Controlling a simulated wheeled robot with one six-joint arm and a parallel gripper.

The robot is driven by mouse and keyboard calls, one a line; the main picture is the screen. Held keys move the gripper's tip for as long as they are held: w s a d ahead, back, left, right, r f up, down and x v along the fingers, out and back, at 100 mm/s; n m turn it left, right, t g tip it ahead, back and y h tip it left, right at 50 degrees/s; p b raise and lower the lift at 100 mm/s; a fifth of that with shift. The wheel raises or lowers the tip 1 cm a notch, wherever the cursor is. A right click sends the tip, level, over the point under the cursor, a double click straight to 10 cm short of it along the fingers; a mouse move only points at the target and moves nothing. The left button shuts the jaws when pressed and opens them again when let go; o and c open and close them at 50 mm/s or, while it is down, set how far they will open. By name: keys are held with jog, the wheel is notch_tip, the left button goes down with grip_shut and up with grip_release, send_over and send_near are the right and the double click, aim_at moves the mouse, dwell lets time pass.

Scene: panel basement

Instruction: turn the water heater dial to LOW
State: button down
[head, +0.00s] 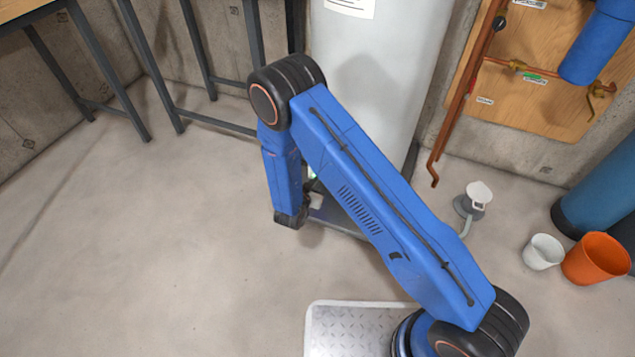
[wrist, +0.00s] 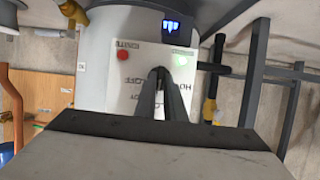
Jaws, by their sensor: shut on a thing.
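The water heater (head: 375,75) is a tall pale cylinder behind my arm in the head view. In the wrist view, which looks upside down, its white control panel (wrist: 125,95) faces my gripper (wrist: 168,75). My gripper's two dark fingers are close together at the middle of the panel, shut on the dial. The fingers hide the dial and its pointer, so its setting cannot be read. Part of the lettering around it shows, inverted.
In the wrist view, yellow-handled pipe fittings (wrist: 211,108) stand right of the panel. In the head view, a wooden board (head: 540,85) with copper pipes is at right, above a white bucket (head: 543,252) and an orange bucket (head: 597,258). The left floor is clear.

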dwell(0.4)
jog(key=c, duration=1.8)
grip_release()
jog(key=shift+c, duration=0.2)
jog(key=shift+s, duration=0.15)
jog(key=v, duration=1.7)
jog(key=shift+s, duration=0.1)
